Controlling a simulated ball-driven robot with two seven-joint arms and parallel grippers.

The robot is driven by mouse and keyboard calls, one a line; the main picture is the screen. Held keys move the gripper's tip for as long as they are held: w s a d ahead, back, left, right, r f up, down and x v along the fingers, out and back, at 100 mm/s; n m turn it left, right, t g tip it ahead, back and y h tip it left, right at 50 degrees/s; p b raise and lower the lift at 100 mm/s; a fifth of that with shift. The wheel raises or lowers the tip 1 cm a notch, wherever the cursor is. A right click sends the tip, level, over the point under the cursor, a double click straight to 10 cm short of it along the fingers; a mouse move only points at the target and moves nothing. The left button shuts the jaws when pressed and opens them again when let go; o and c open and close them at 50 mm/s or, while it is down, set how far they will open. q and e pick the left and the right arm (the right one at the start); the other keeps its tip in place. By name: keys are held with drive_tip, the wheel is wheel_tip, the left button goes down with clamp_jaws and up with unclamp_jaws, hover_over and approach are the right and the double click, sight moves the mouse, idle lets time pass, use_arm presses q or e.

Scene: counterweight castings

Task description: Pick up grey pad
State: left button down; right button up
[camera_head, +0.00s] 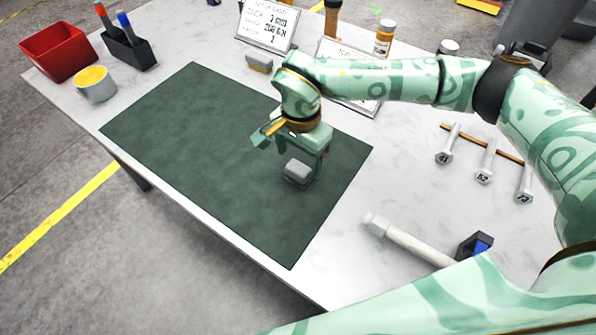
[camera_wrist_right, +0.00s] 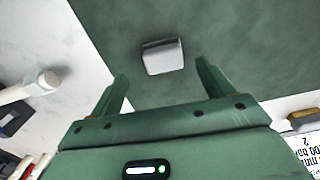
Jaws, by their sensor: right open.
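The grey pad (camera_head: 298,172) is a small rounded grey block lying on the dark green mat (camera_head: 190,130), near the mat's right part. It shows also in the right wrist view (camera_wrist_right: 163,57), just beyond and between the fingertips. My right gripper (camera_head: 303,160) is above and just behind the pad, pointing down at the mat. Its two fingers stand apart with nothing between them in the right wrist view (camera_wrist_right: 162,72). The pad appears untouched and fully visible there. My left gripper is not in view.
A grey-and-tan block (camera_head: 259,63) sits behind the mat near a sign card (camera_head: 268,25). A red bin (camera_head: 60,52), a cup (camera_head: 95,84) and a pen holder (camera_head: 130,50) stand left. The mat's left is clear.

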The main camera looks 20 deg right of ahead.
sight(298, 167)
drive_tip(key=f, duration=0.1)
drive_tip(key=f+b, duration=0.1)
drive_tip(key=f, duration=0.3)
drive_tip(key=shift+w+a+f, duration=0.1)
drive_tip(key=shift+w+a, duration=0.05)
drive_tip(key=shift+w, duration=0.1)
drive_tip(key=c, duration=1.1)
wheel_tip(298, 167, up, 3)
drive_tip(key=shift+r+p, duration=0.1)
drive_tip(key=shift+p, duration=0.25)
drive_tip(key=s+d+r+p, duration=0.1)
drive_tip(key=s+d+r, duration=0.2)
drive_tip(key=s+d+r+p, duration=0.1)
drive_tip(key=s+d+r, duration=0.2)
drive_tip(key=d, duration=0.1)
drive_tip(key=s+d+r+p, duration=0.1)
drive_tip(key=s+d+r, duration=0.1)
drive_tip(key=d+r, duration=0.2)
drive_tip(key=shift+s, duration=0.4)
